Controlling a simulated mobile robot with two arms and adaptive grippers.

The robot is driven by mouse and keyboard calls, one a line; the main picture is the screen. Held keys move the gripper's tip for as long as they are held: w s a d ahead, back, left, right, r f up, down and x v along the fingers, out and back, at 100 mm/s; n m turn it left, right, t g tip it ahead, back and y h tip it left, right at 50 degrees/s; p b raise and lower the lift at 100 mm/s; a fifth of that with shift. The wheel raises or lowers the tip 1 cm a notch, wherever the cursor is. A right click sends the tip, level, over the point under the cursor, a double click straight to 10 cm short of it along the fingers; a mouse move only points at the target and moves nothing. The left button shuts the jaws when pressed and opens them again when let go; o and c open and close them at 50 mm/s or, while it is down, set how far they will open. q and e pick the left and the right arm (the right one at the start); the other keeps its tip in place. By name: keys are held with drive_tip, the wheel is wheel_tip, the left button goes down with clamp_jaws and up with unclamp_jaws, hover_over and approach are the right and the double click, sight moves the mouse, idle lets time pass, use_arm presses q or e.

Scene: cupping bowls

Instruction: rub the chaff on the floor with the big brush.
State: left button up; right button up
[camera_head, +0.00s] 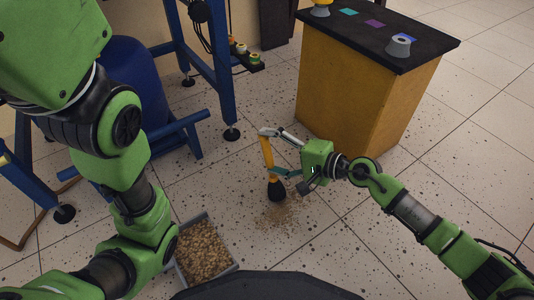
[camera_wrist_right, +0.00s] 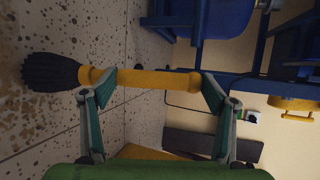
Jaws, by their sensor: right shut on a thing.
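The big brush (camera_head: 267,157) has a yellow handle and a black bristle head. My right gripper (camera_head: 270,153) is shut on the handle, with the bristles pointing down. In the right wrist view the brush (camera_wrist_right: 155,79) lies across both fingers of the gripper (camera_wrist_right: 146,80), and the bristles are at the left. The chaff (camera_head: 287,213) is a thin brown patch on the speckled floor, just below and right of the bristles. I cannot tell whether the bristles touch the floor. My left gripper is out of view.
A grey bin (camera_head: 234,268) filled with brown bits stands left of the chaff. A yellow cabinet (camera_head: 340,105) with a dark top stands behind the right gripper. Floor at the right is clear.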

drive_tip(key=shift+d, duration=0.15)
drive_tip(key=shift+w+d, duration=0.9)
drive_tip(key=shift+d, duration=0.2)
idle(0.5)
drive_tip(key=shift+w+d, duration=0.8)
drive_tip(key=shift+d, duration=0.35)
drive_tip(key=shift+w+d, duration=0.45)
drive_tip(key=shift+d, duration=0.2)
drive_tip(key=shift+w+d, duration=0.45)
drive_tip(key=shift+d, duration=0.15)
drive_tip(key=shift+a, duration=0.1)
drive_tip(key=shift+s+a+p, duration=0.75)
drive_tip(key=shift+s+a, duration=0.2)
drive_tip(key=shift+a, duration=0.25)
drive_tip(key=shift+a, duration=0.1)
